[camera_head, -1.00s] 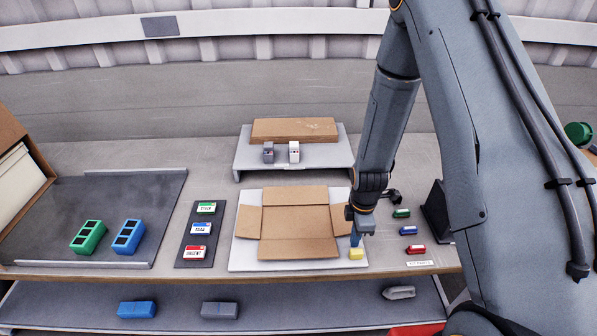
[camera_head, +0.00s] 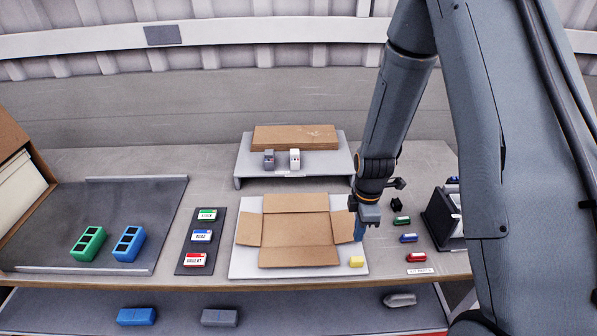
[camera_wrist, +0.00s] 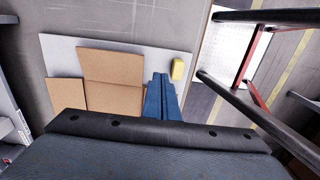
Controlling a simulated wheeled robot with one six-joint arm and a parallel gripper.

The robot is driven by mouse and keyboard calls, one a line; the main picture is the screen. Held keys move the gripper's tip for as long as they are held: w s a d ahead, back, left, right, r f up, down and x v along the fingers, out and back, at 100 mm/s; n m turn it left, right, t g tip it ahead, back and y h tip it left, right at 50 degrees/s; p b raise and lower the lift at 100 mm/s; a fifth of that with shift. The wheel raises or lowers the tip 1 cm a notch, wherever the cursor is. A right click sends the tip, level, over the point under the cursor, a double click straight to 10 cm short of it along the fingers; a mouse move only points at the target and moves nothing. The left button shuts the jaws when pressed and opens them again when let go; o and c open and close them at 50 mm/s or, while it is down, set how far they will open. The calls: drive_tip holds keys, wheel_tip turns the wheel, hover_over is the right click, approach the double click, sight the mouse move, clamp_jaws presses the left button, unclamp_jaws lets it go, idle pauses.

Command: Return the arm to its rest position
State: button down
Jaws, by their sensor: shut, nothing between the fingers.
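My gripper (camera_head: 359,238) hangs from my arm above the right edge of the white board (camera_head: 240,262). Its blue fingers are shut and empty; they also show in the wrist view (camera_wrist: 160,98). A yellow block (camera_head: 356,262) lies on the board's front right corner, below and apart from the fingers. In the wrist view the yellow block (camera_wrist: 178,70) lies just beyond the fingertips, to the right. An open flat cardboard box (camera_head: 298,256) lies on the board, left of my gripper.
A raised shelf (camera_head: 270,168) with two small devices stands behind the box. Green, blue and red pieces (camera_head: 408,238) and a dark bin (camera_head: 440,215) are right of my gripper. A dark tray (camera_head: 60,215) with green and blue blocks is at the left.

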drive_tip(key=s+r+m+t+b, duration=0.1)
drive_tip(key=s+r+m+b, duration=0.8)
drive_tip(key=m, duration=0.9)
drive_tip(key=shift+r+b, duration=0.85)
drive_tip(key=shift+b, duration=0.4)
